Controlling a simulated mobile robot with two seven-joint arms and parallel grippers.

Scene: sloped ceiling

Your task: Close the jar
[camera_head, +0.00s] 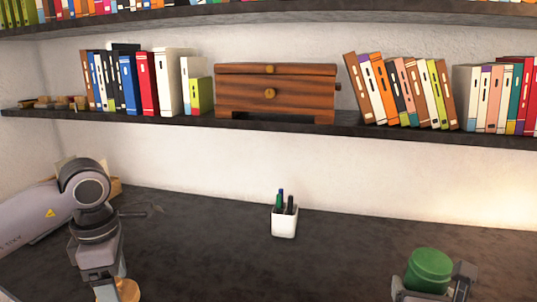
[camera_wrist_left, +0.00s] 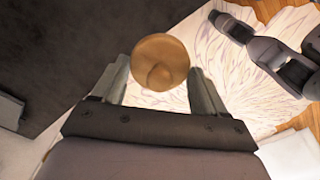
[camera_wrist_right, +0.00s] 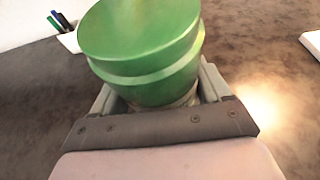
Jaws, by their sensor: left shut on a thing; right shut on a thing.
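The green jar (camera_head: 430,268) is at the bottom right of the head view. It is a round green body with a flat-looking top, and it fills the upper middle of the right wrist view (camera_wrist_right: 145,50). My right gripper (camera_head: 434,290) is shut on it, one finger on each side. My left gripper (camera_head: 110,288) is at the bottom left, far from the jar. It is shut on a round tan lid (camera_wrist_left: 160,60) with a small knob, which shows partly in the head view (camera_head: 128,291). I cannot tell whether the jar's mouth is open.
A white pen cup (camera_head: 284,221) stands on the dark desk (camera_head: 200,240) between the two grippers. A shelf (camera_head: 180,120) above holds books and a wooden box (camera_head: 275,92). A tan object (camera_head: 115,187) lies behind my left arm. The middle of the desk is otherwise clear.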

